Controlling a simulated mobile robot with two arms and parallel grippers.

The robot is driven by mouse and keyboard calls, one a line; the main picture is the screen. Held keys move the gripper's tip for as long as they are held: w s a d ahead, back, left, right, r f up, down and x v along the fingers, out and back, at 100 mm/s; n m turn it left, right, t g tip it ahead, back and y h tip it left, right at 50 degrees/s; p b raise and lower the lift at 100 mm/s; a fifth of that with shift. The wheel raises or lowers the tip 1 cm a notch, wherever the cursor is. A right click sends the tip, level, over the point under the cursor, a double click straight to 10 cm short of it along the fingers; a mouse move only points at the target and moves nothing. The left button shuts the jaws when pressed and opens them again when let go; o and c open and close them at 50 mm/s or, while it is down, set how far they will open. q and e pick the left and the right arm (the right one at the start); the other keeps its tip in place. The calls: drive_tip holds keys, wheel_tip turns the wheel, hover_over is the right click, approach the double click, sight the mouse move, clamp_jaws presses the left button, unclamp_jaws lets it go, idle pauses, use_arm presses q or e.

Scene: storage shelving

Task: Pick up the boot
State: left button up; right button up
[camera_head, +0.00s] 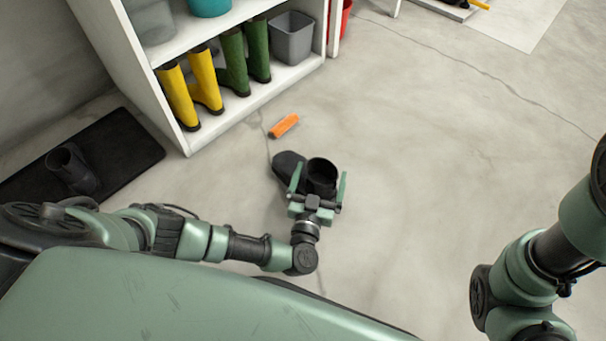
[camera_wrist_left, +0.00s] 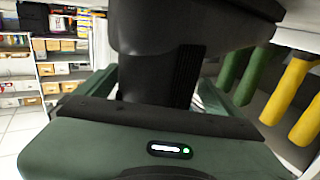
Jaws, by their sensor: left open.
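A black boot (camera_head: 321,176) stands on the concrete floor, its toe pointing up and to the left in the head view. My left gripper (camera_head: 318,190) is open, with one green finger on each side of the boot's shaft. In the left wrist view the dark boot (camera_wrist_left: 160,60) fills the middle, between the fingers and close to the gripper body. I cannot tell whether the fingers touch it. Another dark boot (camera_head: 72,170) is on the black mat (camera_head: 110,150) at the left. My right arm shows at the right edge, but its gripper is outside the picture.
A white shelf (camera_head: 255,102) at the upper left holds yellow boots (camera_head: 178,97), green boots (camera_head: 235,62) and a grey bin (camera_head: 291,38). An orange object (camera_head: 284,125) lies on the floor between the shelf and the black boot. The floor to the right is clear.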

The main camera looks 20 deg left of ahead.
use_arm(q)
drive_tip(key=shift+w, duration=0.55)
drive_tip(key=shift+s+r, duration=0.1)
drive_tip(key=c, duration=2)
clamp_jaws()
drive_tip(key=shift+r, duration=0.15)
